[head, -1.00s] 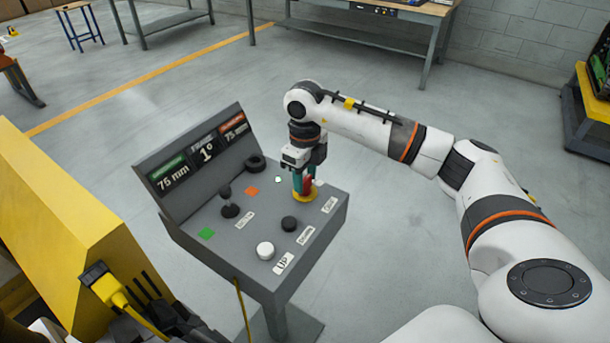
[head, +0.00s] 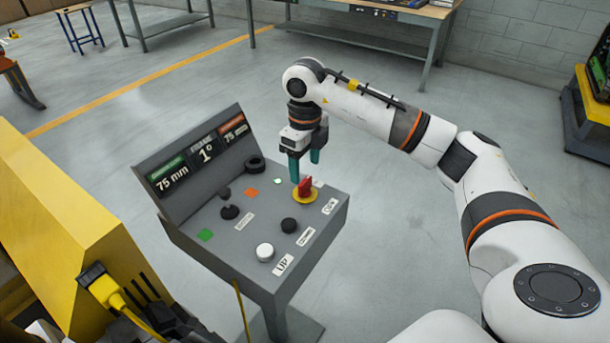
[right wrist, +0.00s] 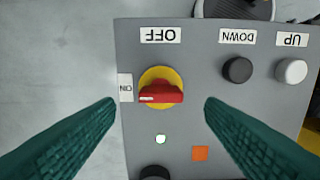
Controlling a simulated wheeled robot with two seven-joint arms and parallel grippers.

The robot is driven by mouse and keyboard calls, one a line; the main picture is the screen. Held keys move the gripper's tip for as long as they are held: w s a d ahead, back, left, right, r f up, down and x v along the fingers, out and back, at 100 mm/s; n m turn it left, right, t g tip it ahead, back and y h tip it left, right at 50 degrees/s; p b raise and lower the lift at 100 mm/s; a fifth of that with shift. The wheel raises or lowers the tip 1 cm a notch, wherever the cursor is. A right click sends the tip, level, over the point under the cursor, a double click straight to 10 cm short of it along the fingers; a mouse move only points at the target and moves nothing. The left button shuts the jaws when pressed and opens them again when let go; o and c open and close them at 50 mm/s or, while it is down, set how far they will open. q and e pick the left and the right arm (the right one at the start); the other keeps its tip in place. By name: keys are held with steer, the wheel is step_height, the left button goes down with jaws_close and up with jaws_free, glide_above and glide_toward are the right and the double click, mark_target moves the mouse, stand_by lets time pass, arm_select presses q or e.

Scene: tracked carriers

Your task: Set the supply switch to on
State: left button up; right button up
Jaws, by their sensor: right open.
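The supply switch is a red rotary handle (head: 305,187) on a round yellow plate (head: 305,197), on the grey sloped console (head: 265,210). In the right wrist view the red handle (right wrist: 161,93) lies crosswise, its white mark towards the ON label (right wrist: 126,87) at the left. The OFF label (right wrist: 161,35) is above it in that view. My right gripper (head: 304,170) is open, its green fingers above the switch and apart from it. In the wrist view its fingertips (right wrist: 160,104) stand either side of the handle with clear gaps. My left gripper is out of view.
A black button (head: 289,224) and a white button (head: 265,251) sit nearer on the console. A pale lamp (right wrist: 160,139) is by the switch. The floor right of the console is clear.

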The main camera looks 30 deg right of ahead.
mark_target(306, 181)
step_height(306, 181, up, 8)
steer(key=shift+s+f, duration=0.1)
steer(key=shift+f, duration=0.05)
stand_by(0.6)
